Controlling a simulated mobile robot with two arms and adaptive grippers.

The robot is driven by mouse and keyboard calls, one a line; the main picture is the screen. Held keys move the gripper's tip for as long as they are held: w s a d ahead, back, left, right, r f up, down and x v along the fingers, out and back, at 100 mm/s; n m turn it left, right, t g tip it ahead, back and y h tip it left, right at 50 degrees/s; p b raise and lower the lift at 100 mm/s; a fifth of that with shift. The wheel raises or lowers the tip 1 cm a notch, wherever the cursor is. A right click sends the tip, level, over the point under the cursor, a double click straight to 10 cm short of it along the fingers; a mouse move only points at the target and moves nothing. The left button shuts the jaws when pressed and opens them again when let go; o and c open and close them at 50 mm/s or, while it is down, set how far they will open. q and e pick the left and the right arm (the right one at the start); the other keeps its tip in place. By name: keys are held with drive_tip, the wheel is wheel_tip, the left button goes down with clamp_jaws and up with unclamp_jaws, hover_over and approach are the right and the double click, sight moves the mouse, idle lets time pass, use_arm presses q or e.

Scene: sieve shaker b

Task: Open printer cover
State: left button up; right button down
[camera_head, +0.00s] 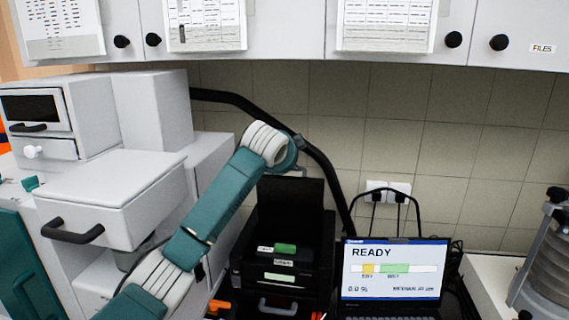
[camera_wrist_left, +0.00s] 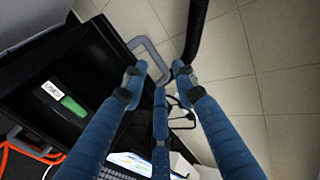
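The black printer (camera_head: 268,282) stands left of the laptop in the head view, with a grey handle low on its front. A black panel, apparently its cover (camera_head: 300,200), stands raised at its back. Labels and a green patch (camera_head: 285,248) show below it; the green patch also shows in the left wrist view (camera_wrist_left: 73,105). A grey loop handle (camera_wrist_left: 150,55) lies by the fingertips of my left gripper (camera_wrist_left: 160,75). Its blue fingers are spread; I see no firm grip on the handle. In the head view that gripper is hidden beyond my arm. My right gripper is not visible.
A laptop (camera_head: 393,272) reading READY is right of the printer. A black hose (camera_head: 320,160) runs along the tiled wall behind. A white machine (camera_head: 110,200) stands left, a sieve shaker (camera_head: 548,265) far right. Cabinets (camera_head: 290,28) hang above.

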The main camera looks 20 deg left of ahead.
use_arm(q)
drive_tip(key=shift+s+d+r, duration=0.1)
drive_tip(key=shift+s+d, duration=0.1)
drive_tip(key=shift+s, duration=0.35)
drive_tip(key=shift+s+d+r, duration=0.1)
drive_tip(key=shift+s+d, duration=0.1)
drive_tip(key=shift+s, duration=0.35)
drive_tip(key=shift+w, duration=0.1)
